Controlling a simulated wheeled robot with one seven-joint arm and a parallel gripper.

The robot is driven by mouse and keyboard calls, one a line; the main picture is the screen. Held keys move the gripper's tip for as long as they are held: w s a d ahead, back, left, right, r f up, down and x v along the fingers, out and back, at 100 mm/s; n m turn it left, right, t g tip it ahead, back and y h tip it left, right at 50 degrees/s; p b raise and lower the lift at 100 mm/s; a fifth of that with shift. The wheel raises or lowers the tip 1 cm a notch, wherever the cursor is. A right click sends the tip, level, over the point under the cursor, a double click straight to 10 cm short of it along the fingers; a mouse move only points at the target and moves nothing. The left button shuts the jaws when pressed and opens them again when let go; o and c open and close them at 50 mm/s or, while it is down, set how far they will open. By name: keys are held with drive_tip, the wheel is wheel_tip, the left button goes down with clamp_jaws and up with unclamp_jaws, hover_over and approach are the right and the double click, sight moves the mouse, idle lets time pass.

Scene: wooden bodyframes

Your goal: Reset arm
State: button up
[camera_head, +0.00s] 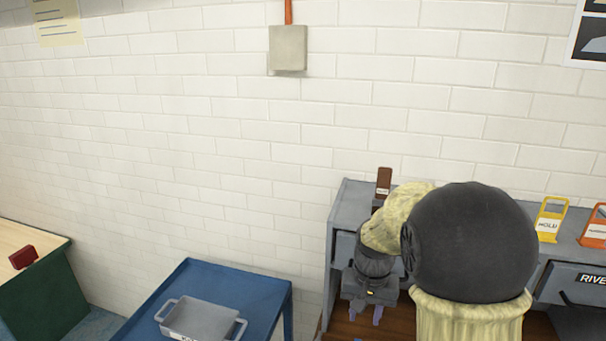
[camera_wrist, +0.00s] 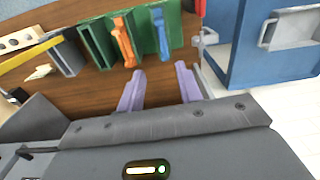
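My gripper (camera_head: 366,315) hangs at the end of my bent arm over the brown wooden top of the grey workbench, in the lower right of the head view. In the wrist view my gripper (camera_wrist: 159,86) shows two purple fingers spread apart, with bare brown wood between and beyond them. Nothing is held between the fingers. My dark round arm joint hides much of the bench in the head view.
The wrist view shows green holders (camera_wrist: 97,42) with an orange tool (camera_wrist: 123,42) and a blue tool (camera_wrist: 160,33). A blue table (camera_head: 255,293) with a grey tray (camera_head: 200,320) stands left of the bench. Labelled holders, one yellow (camera_head: 550,220), line the bench's upper ledge.

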drive_tip(key=s+f+n+t, duration=0.2)
drive_tip(key=s+n, duration=0.1)
drive_tip(key=s, duration=0.9)
drive_tip(key=shift+s+f, duration=0.15)
drive_tip(key=shift+s, duration=0.1)
drive_tip(key=shift+a, duration=0.1)
